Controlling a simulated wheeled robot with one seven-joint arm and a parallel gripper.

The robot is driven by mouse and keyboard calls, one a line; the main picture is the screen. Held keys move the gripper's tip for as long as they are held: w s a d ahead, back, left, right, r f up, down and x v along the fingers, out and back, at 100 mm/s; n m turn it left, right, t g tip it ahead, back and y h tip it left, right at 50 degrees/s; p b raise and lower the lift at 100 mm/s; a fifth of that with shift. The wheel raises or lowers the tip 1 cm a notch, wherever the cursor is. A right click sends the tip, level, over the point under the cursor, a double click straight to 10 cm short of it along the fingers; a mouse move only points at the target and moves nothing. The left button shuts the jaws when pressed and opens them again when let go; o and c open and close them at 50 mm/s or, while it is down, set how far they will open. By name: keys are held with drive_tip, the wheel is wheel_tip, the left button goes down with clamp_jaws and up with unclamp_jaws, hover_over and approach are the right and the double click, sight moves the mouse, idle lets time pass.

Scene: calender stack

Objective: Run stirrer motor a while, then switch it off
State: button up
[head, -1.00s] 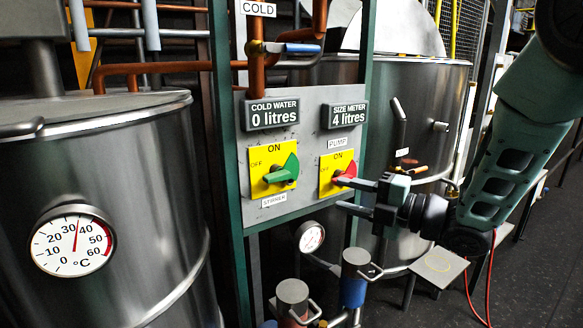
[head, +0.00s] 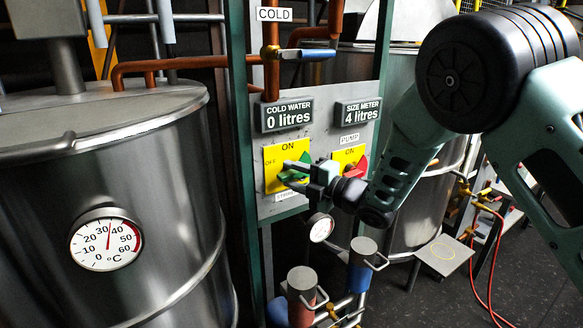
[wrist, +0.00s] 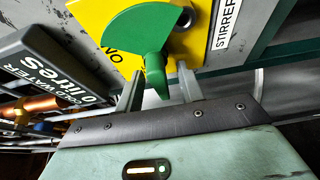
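The green stirrer knob (head: 305,168) sits on its yellow plate (head: 272,158) marked ON at the top and OFF at the left. My gripper (head: 289,174) is at the knob, its fingers reaching in from the right and hiding part of it. In the wrist view the knob's narrow handle (wrist: 155,75) lies between the two fingers of my gripper (wrist: 160,88), with slight gaps showing beside it. The handle points towards the OFF side. The STIRRER label (wrist: 227,25) is beside the plate.
The red pump knob (head: 358,167) is close right of my gripper. Above are the cold water display (head: 287,115), reading 0 litres, and the size meter display (head: 358,112), reading 4 litres. A steel vat (head: 150,210) with a thermometer (head: 106,240) stands left.

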drive_tip(key=shift+w+a, duration=0.2)
drive_tip(key=shift+a, duration=0.15)
drive_tip(key=shift+c, duration=0.4)
clamp_jaws()
